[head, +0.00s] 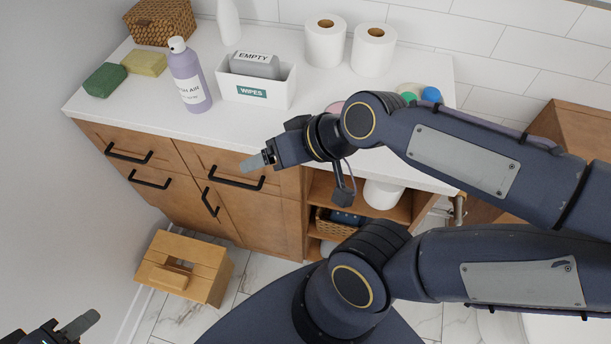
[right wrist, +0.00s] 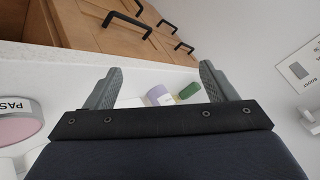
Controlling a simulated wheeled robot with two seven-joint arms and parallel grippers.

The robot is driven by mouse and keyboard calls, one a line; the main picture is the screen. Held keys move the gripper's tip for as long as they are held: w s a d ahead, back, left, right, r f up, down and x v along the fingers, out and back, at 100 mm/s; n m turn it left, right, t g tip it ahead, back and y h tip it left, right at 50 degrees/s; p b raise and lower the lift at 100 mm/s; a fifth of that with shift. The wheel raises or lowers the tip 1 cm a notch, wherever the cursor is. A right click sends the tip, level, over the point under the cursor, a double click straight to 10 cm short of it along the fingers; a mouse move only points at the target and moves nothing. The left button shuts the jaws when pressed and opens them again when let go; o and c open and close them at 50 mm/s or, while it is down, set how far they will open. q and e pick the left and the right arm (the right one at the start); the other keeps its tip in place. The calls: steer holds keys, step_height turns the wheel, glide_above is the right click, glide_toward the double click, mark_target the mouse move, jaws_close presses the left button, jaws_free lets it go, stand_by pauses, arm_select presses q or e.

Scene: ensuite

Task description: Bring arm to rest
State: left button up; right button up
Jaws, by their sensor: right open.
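My right arm comes in from the right in the head view, bent back over the counter. Its right gripper (head: 254,162) is above the counter's front edge, pointing left, with nothing between the fingers. In the right wrist view the right gripper (right wrist: 162,88) shows its two grey fingers wide apart. My left gripper (head: 78,324) shows only partly at the bottom left corner of the head view. One grey finger is visible there, and the rest is cut off by the frame.
The white counter (head: 130,112) holds a wipes box (head: 257,90), a lavender bottle (head: 188,78), sponges (head: 105,80), a wicker basket (head: 160,22) and toilet rolls (head: 325,42) behind the right arm. A wooden stool (head: 184,268) stands on the floor below the drawers.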

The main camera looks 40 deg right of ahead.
steer(key=s+d+f+g+h, duration=0.1)
steer(key=s+d+f, duration=0.1)
steer(key=s, duration=0.3)
steer(key=shift+s+f+g, duration=0.15)
steer(key=shift+s+g, duration=0.15)
steer(key=shift+g, duration=0.1)
step_height(320, 180, up, 2)
steer(key=shift+r+p, duration=0.15)
steer(key=shift+p, duration=0.95)
